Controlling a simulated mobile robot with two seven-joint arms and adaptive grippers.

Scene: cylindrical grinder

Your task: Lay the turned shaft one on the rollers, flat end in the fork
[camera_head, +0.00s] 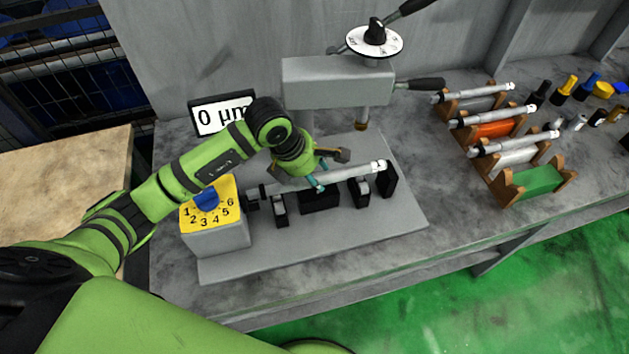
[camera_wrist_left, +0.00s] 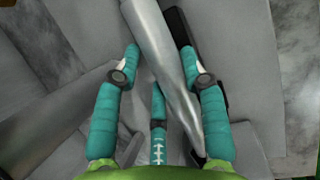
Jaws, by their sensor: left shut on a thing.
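My left gripper (camera_head: 314,177) is shut on the turned shaft one (camera_head: 352,173), a grey metal bar with "1" near its right end. In the left wrist view the shaft (camera_wrist_left: 160,45) runs slantwise between the teal fingers of the gripper (camera_wrist_left: 160,68). The shaft lies lengthwise over the roller supports, the left one (camera_head: 280,209) and the right one (camera_head: 359,191). Whether it touches the rollers I cannot tell. Its left end is close to a small dark part (camera_head: 253,201) beside the dial box, perhaps the fork; contact there is unclear. My right gripper is not in view.
A yellow dial box (camera_head: 212,210) stands left of the supports. A grey grinder head (camera_head: 337,82) with a downward probe (camera_head: 362,118) is behind. A dark upright plate (camera_head: 389,180) stands at the right end. Shafts lie on cradles at right; the green cradle (camera_head: 537,181) is empty.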

